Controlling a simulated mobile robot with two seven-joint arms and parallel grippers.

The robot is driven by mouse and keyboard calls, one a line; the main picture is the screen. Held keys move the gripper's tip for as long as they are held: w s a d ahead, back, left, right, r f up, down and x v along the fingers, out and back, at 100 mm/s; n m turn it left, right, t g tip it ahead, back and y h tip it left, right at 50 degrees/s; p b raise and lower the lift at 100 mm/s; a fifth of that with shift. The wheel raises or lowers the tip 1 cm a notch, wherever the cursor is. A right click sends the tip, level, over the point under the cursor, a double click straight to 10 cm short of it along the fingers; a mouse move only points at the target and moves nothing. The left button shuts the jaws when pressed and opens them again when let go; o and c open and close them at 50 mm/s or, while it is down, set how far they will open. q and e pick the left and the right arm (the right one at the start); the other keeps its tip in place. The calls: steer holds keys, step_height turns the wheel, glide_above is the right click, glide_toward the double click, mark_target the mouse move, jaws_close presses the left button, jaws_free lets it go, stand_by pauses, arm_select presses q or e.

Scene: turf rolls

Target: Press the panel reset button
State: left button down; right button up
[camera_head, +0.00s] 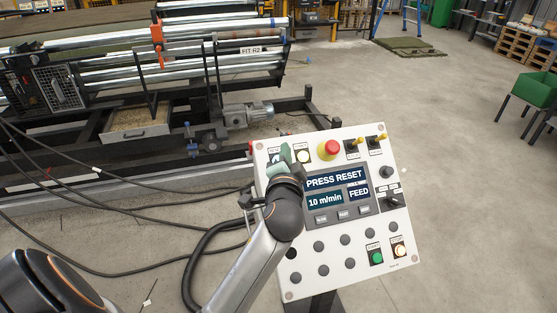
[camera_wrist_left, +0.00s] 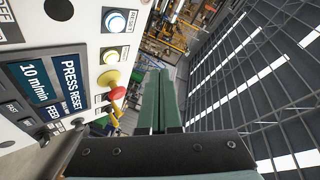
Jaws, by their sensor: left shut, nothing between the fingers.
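The white control panel (camera_head: 330,262) stands tilted on a post, its screen (camera_head: 335,179) reading "PRESS RESET" and "10 m/min FEED". The reset button (camera_wrist_left: 116,21) is round, blue-ringed and lit, with a "RESET" label beside it in the left wrist view. In the head view it sits at the panel's upper left, largely hidden by my gripper. My left gripper (camera_head: 286,153) has green fingers, shut and empty, in front of the panel's upper left. In the left wrist view the fingers (camera_wrist_left: 158,75) point past the panel's edge; contact cannot be told. My right gripper is not in view.
A lit white button (camera_head: 303,156) is just right of the gripper, then a red emergency stop (camera_head: 328,150) on a yellow base. Yellow-handled switches (camera_head: 377,140) stand farther right. Machinery with rollers (camera_head: 180,70) stands behind left; cables cross the floor. Open floor lies right.

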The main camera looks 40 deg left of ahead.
arm_select(q)
steer(key=shift+w+a+f+b, duration=0.65)
steer(key=shift+f+b, duration=0.3)
steer(key=shift+f, duration=0.2)
steer(key=shift+w+a+f+b, duration=0.55)
steer(key=shift+a+f+b, duration=0.25)
steer(key=shift+f+b, duration=0.25)
steer(key=shift+w+a+f+b, duration=0.65)
steer(key=shift+f+b, duration=0.2)
steer(key=shift+f, duration=0.35)
steer(key=shift+a+f, duration=0.1)
steer(key=shift+f, duration=0.05)
steer(key=shift+w+a+f, duration=0.15)
steer(key=shift+f, duration=0.05)
steer(key=shift+w+a+f+b, duration=0.15)
steer(key=shift+a+f+b, duration=0.05)
steer(key=shift+f+b, duration=0.15)
stand_by(0.3)
stand_by(0.4)
steer(key=shift+s+d+r+p, duration=0.4)
steer(key=shift+r+p, duration=0.25)
steer(key=shift+p, duration=0.15)
